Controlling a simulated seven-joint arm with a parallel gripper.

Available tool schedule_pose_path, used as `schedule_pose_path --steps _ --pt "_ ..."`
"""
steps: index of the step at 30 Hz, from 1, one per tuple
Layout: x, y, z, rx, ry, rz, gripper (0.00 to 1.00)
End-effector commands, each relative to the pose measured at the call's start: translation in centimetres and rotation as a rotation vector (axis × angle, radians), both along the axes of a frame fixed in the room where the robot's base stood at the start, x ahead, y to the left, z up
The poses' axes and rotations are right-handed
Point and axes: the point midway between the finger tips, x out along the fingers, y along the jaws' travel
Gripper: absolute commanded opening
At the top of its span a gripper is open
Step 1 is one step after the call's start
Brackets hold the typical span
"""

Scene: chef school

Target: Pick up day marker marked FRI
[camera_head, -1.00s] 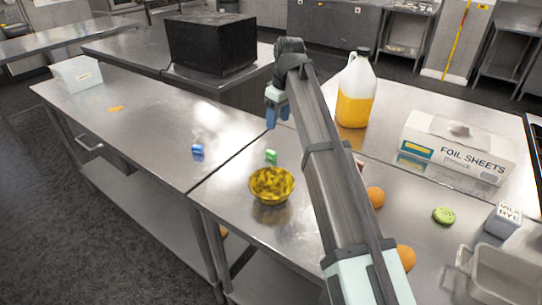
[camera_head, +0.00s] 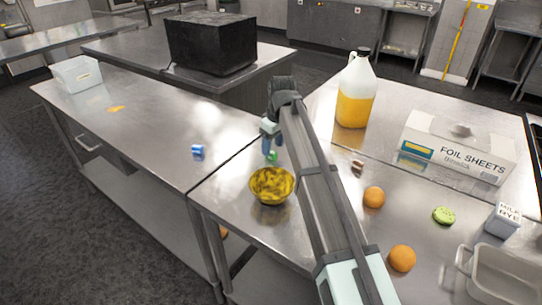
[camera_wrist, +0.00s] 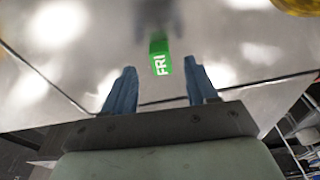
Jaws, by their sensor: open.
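The green day marker (camera_wrist: 160,60) shows white letters FRI in the wrist view. It lies on the steel table, just beyond and between my two fingertips. In the head view the green marker (camera_head: 273,157) sits behind the yellow bowl, close to my fingers. My gripper (camera_wrist: 158,75) is open, with a blue finger on each side and nothing between them. In the head view my gripper (camera_head: 269,146) is above the marker; the exact gap is hard to judge.
A yellow-patterned bowl (camera_head: 271,186) stands just in front of the marker. A blue marker (camera_head: 198,151) lies on the left table (camera_head: 150,130). A jug (camera_head: 355,92), a foil sheets box (camera_head: 457,147) and oranges (camera_head: 374,197) are to the right. A seam separates the tables.

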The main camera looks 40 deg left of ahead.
Motion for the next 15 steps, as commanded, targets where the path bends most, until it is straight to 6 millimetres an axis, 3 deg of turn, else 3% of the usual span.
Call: schedule_pose_path --steps 6,14,15 --pt "-0.2 0.4 -2.6 -0.001 0.0 0.0 0.57" --pt "-0.1 0.5 -2.8 0.0 0.0 0.0 0.57" --pt "-0.1 0.5 -2.8 0.0 0.0 0.0 0.54"
